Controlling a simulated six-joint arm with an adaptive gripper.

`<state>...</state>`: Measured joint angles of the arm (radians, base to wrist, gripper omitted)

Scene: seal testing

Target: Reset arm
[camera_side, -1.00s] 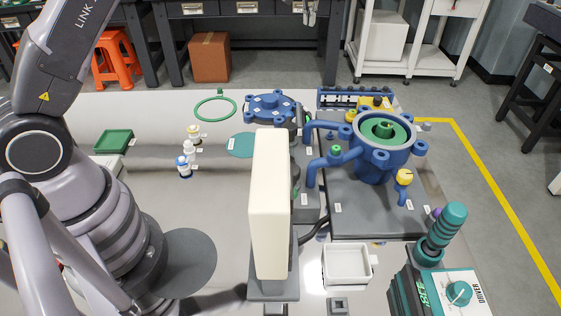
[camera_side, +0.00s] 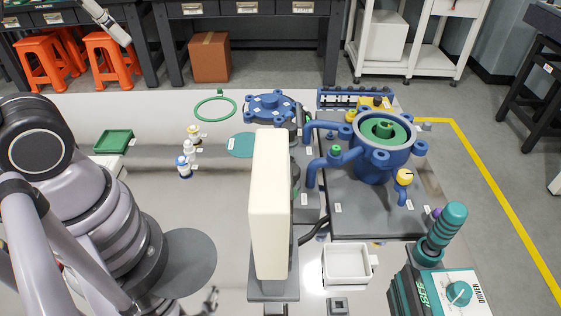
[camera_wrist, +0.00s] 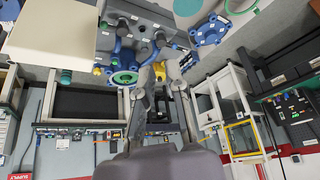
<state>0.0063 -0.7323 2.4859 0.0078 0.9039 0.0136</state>
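My gripper (camera_wrist: 162,95) is in the wrist view, its fingers apart with nothing seen between them. It is away from the work objects. The blue lid also shows in the wrist view (camera_wrist: 208,32).
A tall cream block (camera_side: 270,205) stands in the middle front. A white tray (camera_side: 346,264) and a teal-handled device (camera_side: 440,260) are at front right. Small bottles (camera_side: 187,155) and a green tray (camera_side: 114,141) are at left.

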